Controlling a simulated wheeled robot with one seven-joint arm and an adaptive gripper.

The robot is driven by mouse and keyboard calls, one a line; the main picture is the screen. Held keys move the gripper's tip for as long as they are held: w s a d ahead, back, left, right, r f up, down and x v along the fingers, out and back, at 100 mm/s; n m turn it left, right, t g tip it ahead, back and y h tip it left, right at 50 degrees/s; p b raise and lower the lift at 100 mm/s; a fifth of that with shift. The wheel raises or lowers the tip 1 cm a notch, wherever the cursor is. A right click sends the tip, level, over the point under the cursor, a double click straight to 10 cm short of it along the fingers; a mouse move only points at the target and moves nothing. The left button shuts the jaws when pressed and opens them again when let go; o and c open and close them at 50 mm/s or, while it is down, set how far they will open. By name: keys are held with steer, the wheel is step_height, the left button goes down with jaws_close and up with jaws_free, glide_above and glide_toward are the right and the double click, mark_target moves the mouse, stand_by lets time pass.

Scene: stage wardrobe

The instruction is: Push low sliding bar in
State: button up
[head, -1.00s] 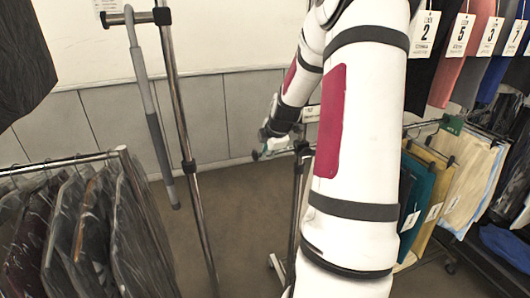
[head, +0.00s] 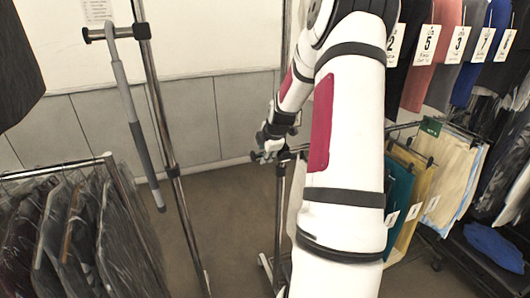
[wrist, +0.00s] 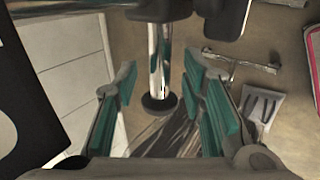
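A low horizontal bar (head: 401,127) shows at the right in the head view, with folded trousers hanging from it. It runs left behind my arm toward a metal upright (head: 279,200). Its near-left end is hidden or unclear beside my gripper. My gripper (head: 268,148) is at the top of that upright, close to it, and small in the head view. In the wrist view my gripper (wrist: 162,115) is open, with its teal pads apart. A chrome post (wrist: 159,62) with a dark collar at its foot shows beyond and between the fingers. I cannot tell whether anything touches.
A rack (head: 60,170) of dark bagged garments stands at the left. A tall chrome stand (head: 163,125) with a hanging grey rod (head: 132,115) is nearby. Numbered garments (head: 458,50) hang at upper right. Bare floor (head: 225,205) lies between the tall stand and the upright.

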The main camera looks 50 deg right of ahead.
steer(key=shift+r, duration=0.1)
steer(key=v, duration=1.2)
